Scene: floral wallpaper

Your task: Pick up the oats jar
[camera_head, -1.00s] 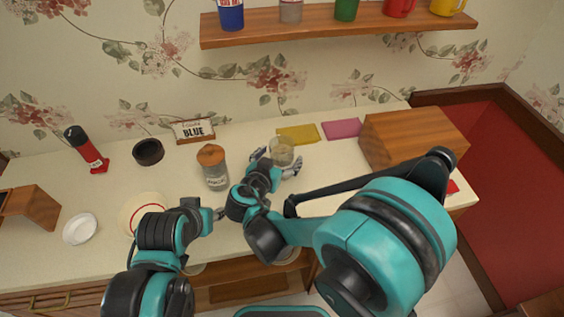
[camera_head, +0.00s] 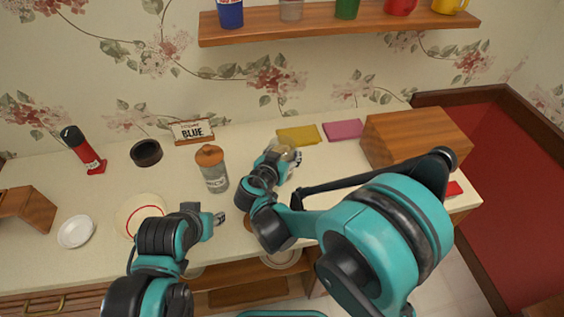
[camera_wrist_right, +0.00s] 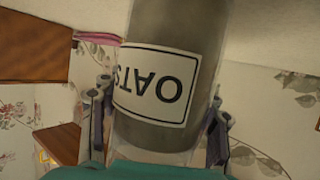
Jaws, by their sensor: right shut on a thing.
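The oats jar is clear with grey contents and a white label reading "OATS". It fills the middle of the right wrist view (camera_wrist_right: 165,85), with a finger on each side. My right gripper (camera_head: 284,163) is shut on it; it also shows in the wrist view (camera_wrist_right: 160,125). In the head view only a small part of the jar (camera_head: 287,153) shows past the gripper, and its base is hidden. My left gripper (camera_head: 219,218) is low over the counter's front, away from the jar; its finger opening is too small to tell.
Another jar with a brown lid (camera_head: 213,170) stands left of my right gripper. Yellow (camera_head: 299,135) and pink cloths (camera_head: 343,129) and a wooden box (camera_head: 415,138) lie behind and right. A shelf (camera_head: 335,24) with several mugs hangs above. A plate (camera_head: 140,211) and bowl (camera_head: 76,231) are left.

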